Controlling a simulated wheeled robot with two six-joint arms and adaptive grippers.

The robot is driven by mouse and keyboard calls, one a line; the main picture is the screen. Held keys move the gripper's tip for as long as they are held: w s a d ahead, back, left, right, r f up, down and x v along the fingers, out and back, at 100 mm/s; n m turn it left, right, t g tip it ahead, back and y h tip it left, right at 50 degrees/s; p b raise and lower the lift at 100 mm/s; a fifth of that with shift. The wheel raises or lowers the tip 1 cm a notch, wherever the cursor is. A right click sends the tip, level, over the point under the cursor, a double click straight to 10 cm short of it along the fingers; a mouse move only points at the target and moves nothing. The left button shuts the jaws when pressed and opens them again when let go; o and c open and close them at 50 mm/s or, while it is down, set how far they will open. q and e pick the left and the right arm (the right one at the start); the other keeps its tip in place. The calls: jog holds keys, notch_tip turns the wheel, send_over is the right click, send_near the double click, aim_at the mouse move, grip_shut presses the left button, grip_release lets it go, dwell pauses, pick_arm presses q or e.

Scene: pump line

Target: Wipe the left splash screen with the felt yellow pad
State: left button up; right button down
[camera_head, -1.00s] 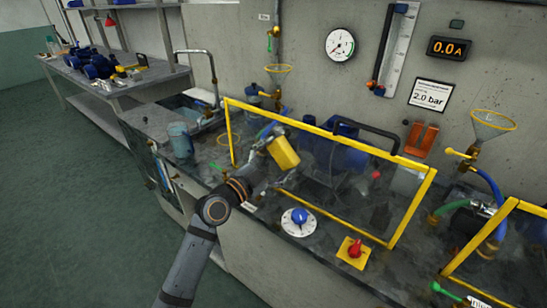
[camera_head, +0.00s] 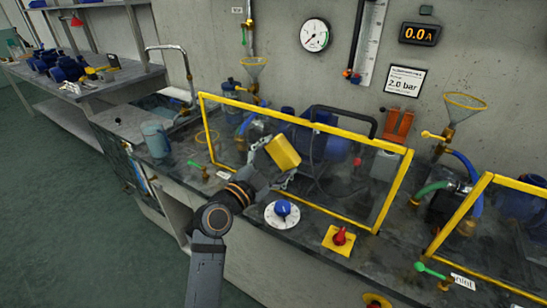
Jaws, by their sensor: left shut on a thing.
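The left splash screen (camera_head: 338,180) is a clear pane in a yellow frame standing on the bench. The felt yellow pad (camera_head: 283,153) is in front of its left half, tilted. My left gripper (camera_head: 272,163) is shut on the pad, its arm coming up from below. I cannot tell whether the pad touches the pane. My right gripper is not in view.
A blue dial (camera_head: 283,210) and a red knob on a yellow plate (camera_head: 339,238) sit in front of the screen. A second yellow-framed screen (camera_head: 461,215) stands at the right. A blue-grey container (camera_head: 157,140) stands left of the screen.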

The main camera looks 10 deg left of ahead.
pick_arm(q)
jog(key=shift+a+r, duration=0.1)
jog(key=shift+w+a+b, duration=0.35)
jog(key=shift+a, duration=0.5)
jog(key=shift+w+a+b, duration=0.3)
jog(key=shift+a+b, duration=0.05)
jog(key=shift+a, duration=0.5)
jog(key=a, duration=0.1)
jog(key=w+a+b, duration=0.1)
jog(key=a, duration=0.1)
jog(key=shift+w+a, duration=0.15)
jog(key=shift+a, duration=0.1)
